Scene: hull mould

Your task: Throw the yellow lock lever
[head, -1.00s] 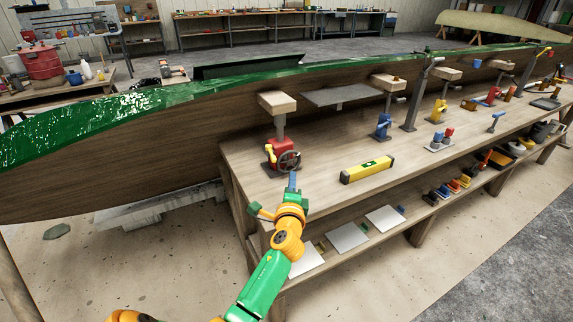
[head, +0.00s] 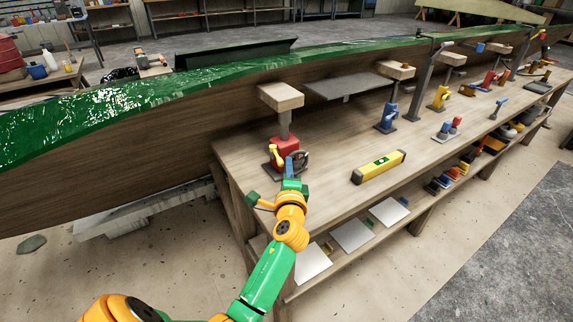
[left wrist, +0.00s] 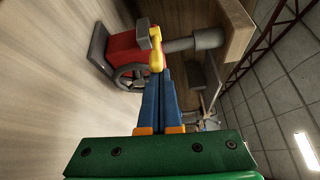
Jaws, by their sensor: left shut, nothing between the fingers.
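The yellow lock lever (head: 274,154) stands on the left side of a red jack (head: 284,146) with a grey handwheel (head: 303,160), on the near end of the bench. In the left wrist view the lever (left wrist: 156,56) is upright in the picture, in front of the red body (left wrist: 122,45) and a grey block. My left gripper (head: 289,166) is shut and empty, its blue fingers pointing at the jack. In the left wrist view the fingertips (left wrist: 163,77) end right by the lever's lower end; I cannot tell whether they touch. My right gripper is not in view.
The jack's post carries a wooden pad (head: 281,97) beside the hull (head: 150,140). A yellow level (head: 378,167) lies on the bench (head: 335,150) to the right. Blue and yellow fixtures stand farther along. The bench top between jack and level is clear.

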